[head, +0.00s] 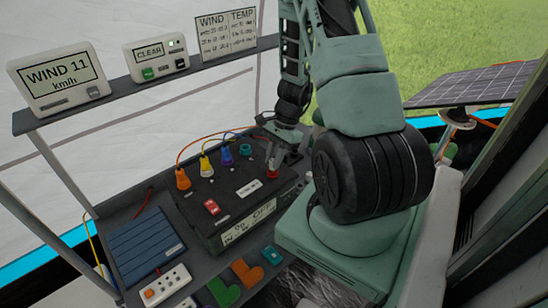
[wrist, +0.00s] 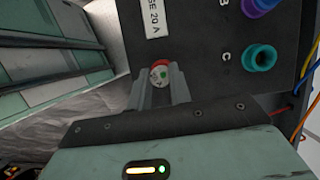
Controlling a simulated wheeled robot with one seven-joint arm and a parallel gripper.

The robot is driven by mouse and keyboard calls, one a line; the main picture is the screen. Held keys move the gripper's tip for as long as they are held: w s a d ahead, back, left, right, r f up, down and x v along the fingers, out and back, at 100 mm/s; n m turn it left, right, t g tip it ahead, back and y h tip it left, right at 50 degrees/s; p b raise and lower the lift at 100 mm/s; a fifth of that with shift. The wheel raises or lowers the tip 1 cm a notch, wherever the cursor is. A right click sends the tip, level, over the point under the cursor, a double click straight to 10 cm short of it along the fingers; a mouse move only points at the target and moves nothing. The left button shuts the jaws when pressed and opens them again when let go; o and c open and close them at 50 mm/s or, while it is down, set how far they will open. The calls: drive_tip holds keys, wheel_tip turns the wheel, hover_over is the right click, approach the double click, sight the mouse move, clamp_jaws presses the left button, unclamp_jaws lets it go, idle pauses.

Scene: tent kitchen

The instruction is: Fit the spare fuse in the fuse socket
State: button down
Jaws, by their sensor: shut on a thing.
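The black fuse box (head: 225,232) stands on the bench, with a white label reading 20 A (wrist: 152,22) on its top. My gripper (head: 274,163) points down at the right part of that top. In the wrist view my gripper (wrist: 160,88) is shut on the spare fuse (wrist: 159,75), a small round piece with a pale face and a green mark. Red shows around its far edge, and a red piece (head: 272,174) shows under the fingertips in the head view. I cannot tell the fuse socket from the fuse here, or how deep the fuse sits.
Orange (head: 182,178), yellow (head: 206,166) and blue (head: 226,155) plugs with cables stand along the box's back. An open teal socket (wrist: 261,57) is beside my gripper. A red switch (head: 212,207) is near the front. A shelf with displays (head: 55,77) runs behind.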

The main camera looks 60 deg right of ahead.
drive_tip(key=shift+f+b, duration=0.35)
drive_tip(key=shift+f, duration=0.1)
drive_tip(key=c, duration=1.2)
unclamp_jaws()
drive_tip(key=shift+r, duration=0.15)
drive_tip(key=b+v, duration=0.1)
drive_tip(key=v, duration=1.6)
drive_tip(key=shift+r, duration=0.15)
